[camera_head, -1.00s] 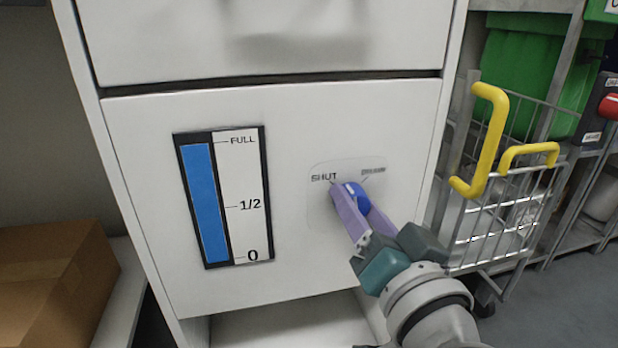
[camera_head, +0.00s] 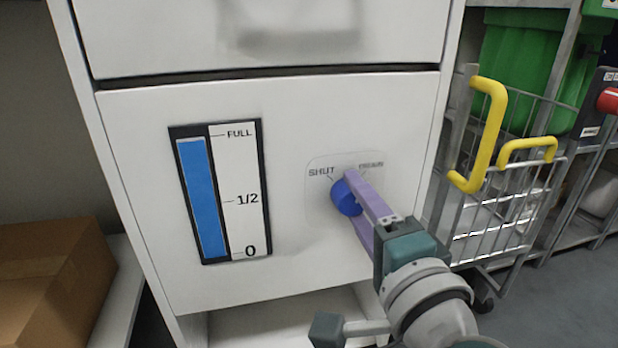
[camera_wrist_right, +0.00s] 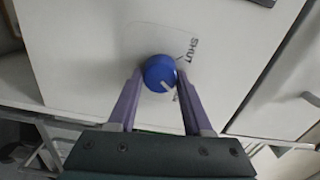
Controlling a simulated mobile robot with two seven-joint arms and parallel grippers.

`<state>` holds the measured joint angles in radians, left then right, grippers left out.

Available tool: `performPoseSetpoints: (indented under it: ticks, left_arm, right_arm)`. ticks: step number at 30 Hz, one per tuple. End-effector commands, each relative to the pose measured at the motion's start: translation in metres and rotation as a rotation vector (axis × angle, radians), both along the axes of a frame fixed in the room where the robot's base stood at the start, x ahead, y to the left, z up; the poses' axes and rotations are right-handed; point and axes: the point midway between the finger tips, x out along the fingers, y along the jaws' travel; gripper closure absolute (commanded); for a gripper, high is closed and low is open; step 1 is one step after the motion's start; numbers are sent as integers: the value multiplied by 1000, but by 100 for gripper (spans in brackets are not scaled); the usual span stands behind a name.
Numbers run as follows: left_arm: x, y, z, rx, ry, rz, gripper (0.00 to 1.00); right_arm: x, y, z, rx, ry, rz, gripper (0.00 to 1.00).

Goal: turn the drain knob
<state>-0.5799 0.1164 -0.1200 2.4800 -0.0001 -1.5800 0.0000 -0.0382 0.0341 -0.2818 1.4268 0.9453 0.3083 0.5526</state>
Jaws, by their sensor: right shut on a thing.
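The blue drain knob (camera_head: 343,196) sits on the white front panel (camera_head: 290,260), below the labels SHUT (camera_head: 321,172) and DRAIN (camera_head: 371,165). My right gripper (camera_head: 352,196) has its purple fingers on both sides of the knob, shut on it. In the right wrist view the knob (camera_wrist_right: 159,73) lies between the fingertips (camera_wrist_right: 159,75), and its white mark points toward the partly hidden DRAIN label. The level gauge (camera_head: 218,195) left of the knob shows a blue column near FULL. My left gripper is not in view.
A wire cart (camera_head: 505,205) with yellow handles (camera_head: 490,130) stands close on the right, with a green bin (camera_head: 525,75) behind it. A cardboard box (camera_head: 50,280) is at lower left. An open recess (camera_head: 285,325) lies below the panel.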

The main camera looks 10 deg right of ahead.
Motion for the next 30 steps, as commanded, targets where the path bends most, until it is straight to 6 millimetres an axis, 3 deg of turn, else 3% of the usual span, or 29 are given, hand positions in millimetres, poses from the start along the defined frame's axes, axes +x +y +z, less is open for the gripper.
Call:
performPoseSetpoints:
  ticks: [9, 25, 26, 30]
  left_arm:
    - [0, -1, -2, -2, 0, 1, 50]
    - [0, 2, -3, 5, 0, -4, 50]
    - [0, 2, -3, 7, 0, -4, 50]
    - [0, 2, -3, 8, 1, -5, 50]
  right_arm:
    - [0, 0, 0, 114, 3, 0, 100]
    - [0, 0, 0, 137, 4, 0, 100]
    - [0, 0, 0, 137, 4, 0, 48]
    - [0, 0, 0, 136, 4, 0, 32]
